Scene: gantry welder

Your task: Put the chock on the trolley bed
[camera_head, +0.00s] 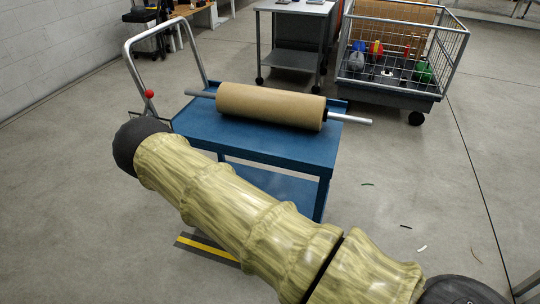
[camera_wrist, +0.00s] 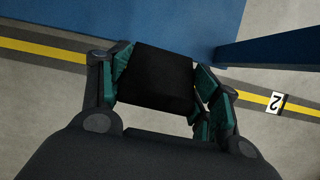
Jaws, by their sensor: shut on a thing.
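The chock (camera_wrist: 155,80) is a black block in the wrist view. My gripper (camera_wrist: 163,88) is shut on it, with green-padded fingers at its left and right sides. The trolley bed (camera_head: 290,146) is the blue top of a trolley in the head view. A brown roll (camera_head: 270,106) on a metal bar lies across it. In the wrist view a blue trolley surface (camera_wrist: 190,20) shows just past the chock, and I cannot tell its height against the chock. My arm covers the near side of the trolley in the head view, and the gripper and chock do not show there.
A blue bar (camera_wrist: 275,50) of the trolley stands right of the gripper. The trolley's push handle (camera_head: 133,70) rises at left. A wire cage cart (camera_head: 395,85) and a grey table (camera_head: 296,8) stand behind. The bed's near strip, before the roll, looks clear.

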